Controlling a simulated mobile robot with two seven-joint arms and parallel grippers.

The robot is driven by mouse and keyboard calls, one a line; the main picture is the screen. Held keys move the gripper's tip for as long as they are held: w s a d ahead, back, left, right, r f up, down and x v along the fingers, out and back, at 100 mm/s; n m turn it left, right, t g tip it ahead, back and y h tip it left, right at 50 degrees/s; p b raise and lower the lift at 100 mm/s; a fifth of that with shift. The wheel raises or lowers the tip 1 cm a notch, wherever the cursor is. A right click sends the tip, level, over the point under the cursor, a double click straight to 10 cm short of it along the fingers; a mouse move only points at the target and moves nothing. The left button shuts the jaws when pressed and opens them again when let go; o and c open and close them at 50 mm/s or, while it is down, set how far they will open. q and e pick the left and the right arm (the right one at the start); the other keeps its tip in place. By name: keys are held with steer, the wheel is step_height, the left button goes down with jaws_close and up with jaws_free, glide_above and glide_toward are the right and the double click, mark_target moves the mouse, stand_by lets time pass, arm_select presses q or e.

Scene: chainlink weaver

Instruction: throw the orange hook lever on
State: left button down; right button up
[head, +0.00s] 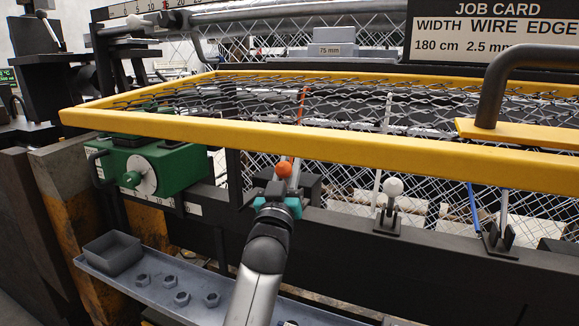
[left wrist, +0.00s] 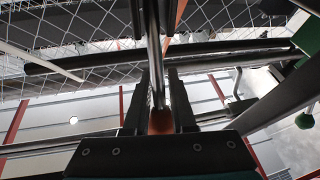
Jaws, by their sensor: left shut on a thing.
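The orange hook lever shows its round orange knob (head: 283,170) in the head view, below the yellow guard frame and in front of a dark block on the machine's front beam. My left gripper (head: 279,190) reaches up to it from below and is shut on it. In the left wrist view the orange knob (left wrist: 160,122) sits between the two dark fingers, with a metal rod running up beyond it. The fingers partly hide the knob there, and my gripper hides the lever's base in the head view. My right gripper is not in view.
The yellow guard frame (head: 330,145) spans just above my gripper. A white-knobbed lever (head: 393,187) stands to the right. A green gearbox (head: 165,165) with a dial is at left. A grey shelf (head: 135,268) with a bin and several nuts lies lower left.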

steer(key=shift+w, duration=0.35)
arm_select(q)
steer(key=shift+r, duration=0.1)
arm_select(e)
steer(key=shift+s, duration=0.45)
arm_select(q)
steer(key=shift+r+p, duration=0.15)
steer(key=shift+p, duration=0.3)
steer(key=w+g+p, duration=0.1)
steer(key=g+p, duration=0.1)
steer(key=p, duration=0.5)
steer(key=w+d+m+g+p, duration=0.1)
steer(key=w+g+p, duration=0.1)
steer(key=p, duration=0.6)
steer(key=shift+w+d+g, duration=0.1)
steer(key=shift+w+g, duration=0.2)
steer(key=shift+g, duration=0.4)
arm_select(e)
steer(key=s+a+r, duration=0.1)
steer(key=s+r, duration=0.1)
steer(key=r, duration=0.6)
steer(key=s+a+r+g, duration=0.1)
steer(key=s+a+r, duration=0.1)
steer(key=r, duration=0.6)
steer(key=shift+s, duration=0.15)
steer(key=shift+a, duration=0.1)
